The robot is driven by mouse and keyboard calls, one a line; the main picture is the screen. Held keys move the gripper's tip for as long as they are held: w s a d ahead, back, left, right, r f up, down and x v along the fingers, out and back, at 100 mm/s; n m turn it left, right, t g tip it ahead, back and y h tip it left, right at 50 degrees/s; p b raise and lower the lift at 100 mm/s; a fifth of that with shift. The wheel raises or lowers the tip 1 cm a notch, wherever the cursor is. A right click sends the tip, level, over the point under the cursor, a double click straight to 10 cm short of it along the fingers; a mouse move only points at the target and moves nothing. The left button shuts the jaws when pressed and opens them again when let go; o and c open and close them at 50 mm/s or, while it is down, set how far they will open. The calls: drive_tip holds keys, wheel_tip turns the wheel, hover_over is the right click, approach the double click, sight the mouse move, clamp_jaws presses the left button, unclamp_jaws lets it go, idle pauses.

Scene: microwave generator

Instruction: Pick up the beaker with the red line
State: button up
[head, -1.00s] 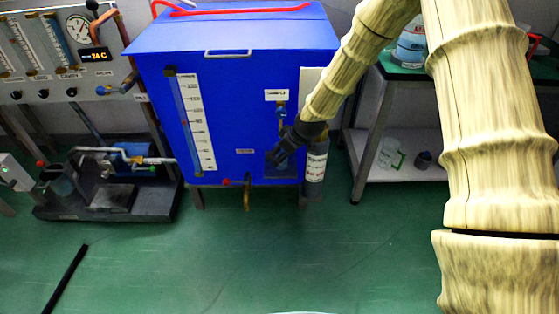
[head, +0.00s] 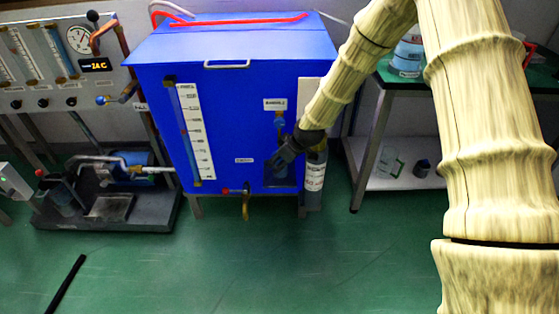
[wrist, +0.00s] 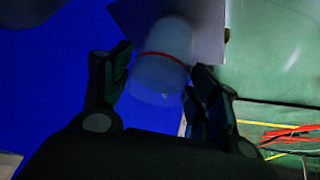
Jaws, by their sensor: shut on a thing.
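The beaker with the red line (wrist: 162,45) is a pale, translucent cup in the wrist view, with a red band across it. My gripper (wrist: 158,75) is shut on it, one dark finger on each side. In the head view my gripper (head: 283,158) is in front of the right part of the blue tank's front face. The beaker is hard to make out there, dark and partly hidden by the gripper.
The blue tank (head: 222,120) stands close behind my gripper. A grey cylinder with a label (head: 315,180) is just right of it. A green-topped table (head: 405,78) with a lower shelf (head: 400,178) stands to the right.

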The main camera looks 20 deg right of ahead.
drive_tip(key=shift+r, duration=0.25)
drive_tip(key=shift+c, duration=0.6)
drive_tip(key=shift+r, duration=0.45)
drive_tip(key=s+d+p, duration=0.1)
drive_tip(key=s+d, duration=0.1)
drive_tip(key=s, duration=0.3)
drive_tip(key=s+d+p, duration=0.1)
drive_tip(key=s+d, duration=0.1)
drive_tip(key=s, duration=0.3)
drive_tip(key=s+d+p, duration=0.2)
drive_tip(key=s, duration=0.4)
drive_tip(key=shift+s+d, duration=0.1)
drive_tip(key=shift+d, duration=0.3)
